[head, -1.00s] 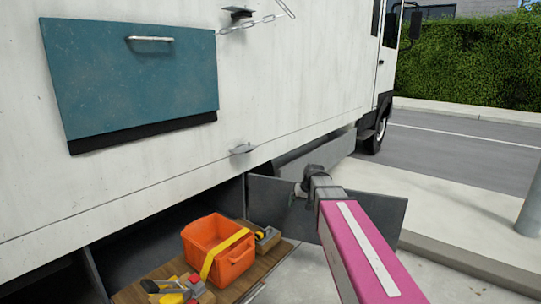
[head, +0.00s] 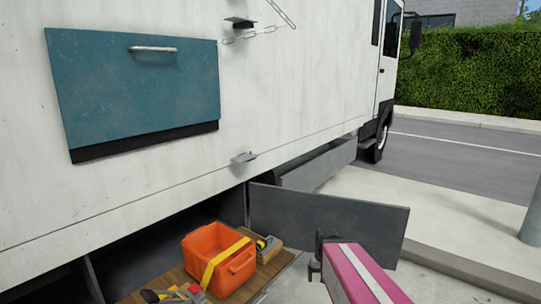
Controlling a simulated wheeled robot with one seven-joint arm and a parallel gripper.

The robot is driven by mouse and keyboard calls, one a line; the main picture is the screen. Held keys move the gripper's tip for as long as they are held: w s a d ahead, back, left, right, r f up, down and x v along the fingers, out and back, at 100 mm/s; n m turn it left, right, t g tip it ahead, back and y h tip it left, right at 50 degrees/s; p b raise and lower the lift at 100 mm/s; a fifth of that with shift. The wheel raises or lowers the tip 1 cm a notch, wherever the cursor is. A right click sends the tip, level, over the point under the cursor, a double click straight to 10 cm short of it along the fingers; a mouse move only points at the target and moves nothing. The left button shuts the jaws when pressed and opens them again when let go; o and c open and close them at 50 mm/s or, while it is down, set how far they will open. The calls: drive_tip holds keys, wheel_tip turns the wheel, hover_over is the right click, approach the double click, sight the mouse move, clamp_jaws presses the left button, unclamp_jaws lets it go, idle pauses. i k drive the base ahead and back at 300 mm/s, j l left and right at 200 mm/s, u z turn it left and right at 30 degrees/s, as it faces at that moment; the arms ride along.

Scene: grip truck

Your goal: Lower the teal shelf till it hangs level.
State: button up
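The teal shelf (head: 135,90) is upright, flat against the white truck side at the upper left. A metal handle (head: 153,49) runs near its top edge, and a black strip (head: 146,141) lies along its bottom edge. My gripper (head: 318,258), at the end of my pink arm, is below and to the right of the shelf, well apart from it. It is in front of the grey compartment door. Its fingers are small and dark, and I cannot see whether they are open.
The grey door (head: 335,222) stands open from the lower compartment. An orange crate (head: 219,264) with a yellow strap and several tools sit on a wooden tray (head: 190,276). A chain (head: 250,36) and a metal bracket (head: 243,157) are on the truck side.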

sight(110, 86)
drive_tip(key=u, duration=1.45)
